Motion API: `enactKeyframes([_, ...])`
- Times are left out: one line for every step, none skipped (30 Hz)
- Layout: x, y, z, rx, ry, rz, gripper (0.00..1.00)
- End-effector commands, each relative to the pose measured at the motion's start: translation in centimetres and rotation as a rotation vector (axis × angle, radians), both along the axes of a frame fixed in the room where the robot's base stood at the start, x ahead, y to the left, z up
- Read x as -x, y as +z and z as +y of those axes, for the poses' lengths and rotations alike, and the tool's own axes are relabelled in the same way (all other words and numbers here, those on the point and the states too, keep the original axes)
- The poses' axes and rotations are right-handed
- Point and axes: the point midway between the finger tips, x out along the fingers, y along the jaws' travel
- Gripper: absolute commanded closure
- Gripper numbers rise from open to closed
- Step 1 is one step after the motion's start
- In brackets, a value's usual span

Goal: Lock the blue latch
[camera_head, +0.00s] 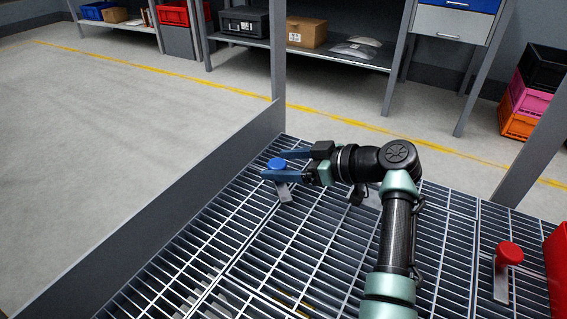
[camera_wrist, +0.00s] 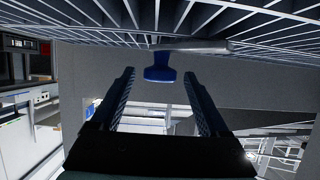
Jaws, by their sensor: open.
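The blue latch (camera_head: 277,165) has a round blue knob on a grey metal bar (camera_head: 283,191), at the far left part of the grating near the low side wall. My gripper (camera_head: 270,164) is at the latch, with its two blue fingers apart and the knob between or just beside their tips. In the wrist view the blue knob (camera_wrist: 160,70) is ahead of the open fingers (camera_wrist: 160,78), roughly centred between them, with the grey bar reaching right. No contact with the knob can be made out.
A red-knobbed latch (camera_head: 509,254) stands on the grating at the right, beside a red box (camera_head: 559,262). The low grey wall (camera_head: 190,205) borders the grating on the left. Shelves with boxes (camera_head: 307,32) stand beyond the catwalk. The grating (camera_head: 240,240) left of my arm is mostly clear.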

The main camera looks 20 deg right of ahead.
Motion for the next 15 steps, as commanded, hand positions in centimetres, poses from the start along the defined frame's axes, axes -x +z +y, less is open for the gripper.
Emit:
enactKeyframes([0.1, 0.1, -0.1, 0.0, -0.001, -0.001, 0.22])
enactKeyframes([0.1, 0.2, -0.2, 0.0, -0.001, -0.001, 0.22])
enactKeyframes([0.3, 0.4, -0.3, 0.0, -0.002, -0.001, 0.22])
enactKeyframes([0.5, 0.6, -0.5, 0.0, -0.002, -0.001, 0.22])
enactKeyframes([0.8, 0.8, -0.7, 0.0, -0.002, -0.001, 0.22])
enactKeyframes([1.2, 1.1, -1.1, 0.0, -0.003, -0.001, 0.22])
enactKeyframes([1.6, 1.4, -1.4, 0.001, -0.004, -0.002, 0.22])
enactKeyframes([2.1, 1.7, -1.8, 0.0, -0.004, -0.001, 0.22])
enactKeyframes([2.7, 2.0, -2.3, 0.0, -0.004, -0.001, 0.22])
enactKeyframes([3.2, 2.3, -2.7, 0.0, -0.004, -0.001, 0.22])
enactKeyframes([3.7, 2.6, -3.1, 0.0, -0.004, -0.001, 0.22])
enactKeyframes([4.4, 3.0, -3.6, -0.001, -0.005, -0.001, 0.22])
enactKeyframes([4.9, 3.2, -4.0, -0.002, -0.005, 0.0, 0.22])
enactKeyframes([5.4, 3.4, -4.4, -0.002, -0.005, 0.0, 0.22])
enactKeyframes([6.0, 3.8, -4.9, -0.001, -0.004, 0.0, 0.22])
